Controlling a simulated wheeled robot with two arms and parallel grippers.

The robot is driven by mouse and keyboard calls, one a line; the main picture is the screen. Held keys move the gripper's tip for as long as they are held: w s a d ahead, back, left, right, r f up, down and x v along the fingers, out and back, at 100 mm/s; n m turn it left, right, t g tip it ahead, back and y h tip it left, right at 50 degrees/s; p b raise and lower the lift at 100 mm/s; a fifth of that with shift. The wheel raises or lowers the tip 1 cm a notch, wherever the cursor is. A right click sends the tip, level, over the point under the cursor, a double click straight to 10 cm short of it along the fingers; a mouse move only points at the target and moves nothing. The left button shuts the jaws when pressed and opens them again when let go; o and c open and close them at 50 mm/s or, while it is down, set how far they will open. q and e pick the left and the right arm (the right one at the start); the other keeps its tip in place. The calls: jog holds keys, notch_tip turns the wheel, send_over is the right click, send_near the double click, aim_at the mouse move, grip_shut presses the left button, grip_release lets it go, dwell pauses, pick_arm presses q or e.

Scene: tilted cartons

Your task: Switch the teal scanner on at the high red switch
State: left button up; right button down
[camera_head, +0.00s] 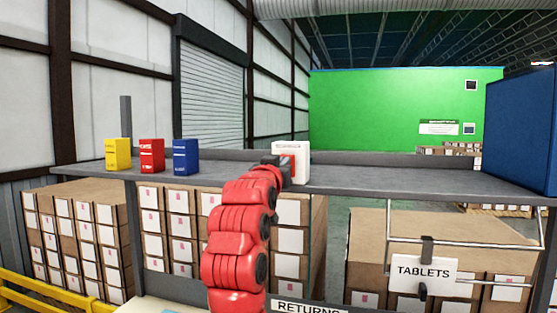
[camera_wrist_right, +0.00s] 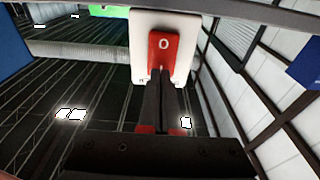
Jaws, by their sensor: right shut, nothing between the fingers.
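A white switch box (camera_head: 290,147) stands on the grey shelf, near the middle of the head view. In the right wrist view, its white face (camera_wrist_right: 187,24) carries a red rocker switch (camera_wrist_right: 164,45) marked with an O. My right gripper (camera_wrist_right: 160,76) is shut and empty, its dark fingertips overlapping the lower part of the red switch. Whether they touch it I cannot tell. In the head view my right gripper (camera_head: 288,163) is in front of the box and hides much of the switch. I see no teal scanner. My left gripper is not in view.
The grey shelf (camera_head: 400,177) runs across the view. Yellow (camera_head: 118,155), red (camera_head: 151,156) and blue (camera_head: 185,157) cartons stand on its left. A large blue box (camera_head: 520,130) is at right. A TABLETS sign (camera_head: 423,271) hangs below.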

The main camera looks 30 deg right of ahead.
jog(key=shift+w+d, duration=0.2)
jog(key=shift+d, duration=0.05)
jog(key=shift+w+d+r, duration=0.15)
dwell(0.4)
